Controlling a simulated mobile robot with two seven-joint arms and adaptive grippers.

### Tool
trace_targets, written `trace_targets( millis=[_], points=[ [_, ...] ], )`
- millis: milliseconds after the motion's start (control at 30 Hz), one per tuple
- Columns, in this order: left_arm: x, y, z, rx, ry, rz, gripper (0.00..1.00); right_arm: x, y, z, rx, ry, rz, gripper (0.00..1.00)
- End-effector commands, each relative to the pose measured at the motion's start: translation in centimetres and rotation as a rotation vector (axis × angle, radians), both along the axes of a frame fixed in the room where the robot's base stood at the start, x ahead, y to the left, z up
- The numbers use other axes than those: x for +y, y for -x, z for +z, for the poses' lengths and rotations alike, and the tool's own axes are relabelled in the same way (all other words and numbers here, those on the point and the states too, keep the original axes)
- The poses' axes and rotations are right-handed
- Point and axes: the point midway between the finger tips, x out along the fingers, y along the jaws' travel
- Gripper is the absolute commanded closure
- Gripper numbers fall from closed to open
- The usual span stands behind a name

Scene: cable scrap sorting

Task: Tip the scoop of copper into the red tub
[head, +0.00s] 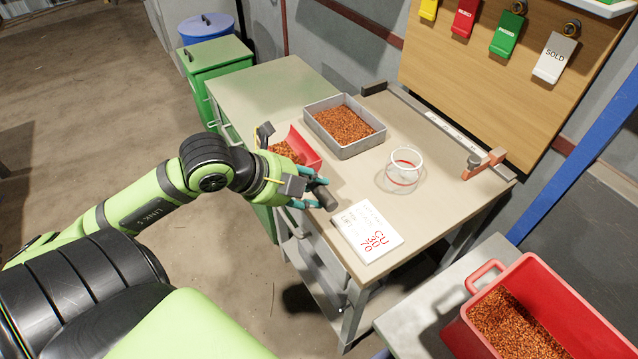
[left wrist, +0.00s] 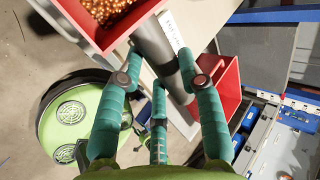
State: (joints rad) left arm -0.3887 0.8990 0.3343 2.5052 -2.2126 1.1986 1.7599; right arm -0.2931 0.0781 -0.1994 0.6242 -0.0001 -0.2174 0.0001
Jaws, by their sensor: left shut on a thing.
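The red scoop (head: 304,149) holds copper granules and is at the bench's left edge, beside the grey tray. Whether it touches the bench is unclear. My left gripper (head: 314,190) is shut on the scoop's dark grey handle (head: 326,198). In the left wrist view the handle (left wrist: 154,45) runs between the teal fingers, with the copper-filled scoop (left wrist: 146,12) at the top. The red tub (head: 575,298) is at the lower right, well apart from the scoop, with copper granules in it. A red container in the left wrist view (left wrist: 226,80) looks like this tub. My right gripper is not in view.
The grey tray (head: 354,151) of copper granules, a clear round container with a red band (head: 404,172) and a marked white sheet (head: 368,232) are on the bench (head: 300,85). An orange-ended clamp (head: 485,163) is at the back edge. A gap separates the bench from the tub's grey stand (head: 425,315).

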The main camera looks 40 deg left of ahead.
Motion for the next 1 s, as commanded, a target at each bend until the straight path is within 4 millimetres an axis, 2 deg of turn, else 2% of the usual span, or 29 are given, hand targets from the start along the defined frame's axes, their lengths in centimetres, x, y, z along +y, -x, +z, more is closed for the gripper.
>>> trace_targets(
  millis=[33,67,300,500,633,900,1000],
  points=[
    [0.2,-0.3,-1.0,-0.007,-0.008,-0.001,1.00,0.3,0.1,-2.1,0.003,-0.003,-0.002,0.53],
    [0.2,-0.4,-1.1,-0.008,-0.009,-0.001,1.00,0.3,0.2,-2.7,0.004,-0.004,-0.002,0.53],
    [2.5,-5.5,-3.3,-0.001,-0.003,0.006,1.00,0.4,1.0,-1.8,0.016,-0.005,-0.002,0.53],
    [3.7,-8.3,-5.2,-0.004,-0.001,0.003,1.00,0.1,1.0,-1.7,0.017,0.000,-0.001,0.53],
    [3.9,-8.8,-5.9,-0.001,-0.002,0.002,1.00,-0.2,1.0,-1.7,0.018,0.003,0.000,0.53],
    [3.9,-8.8,-9.0,0.001,0.000,0.001,1.00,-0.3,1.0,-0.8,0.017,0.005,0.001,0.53],
    [3.9,-8.8,-9.3,-0.002,-0.002,0.001,1.00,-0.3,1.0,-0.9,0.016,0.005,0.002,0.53]
  ],
)
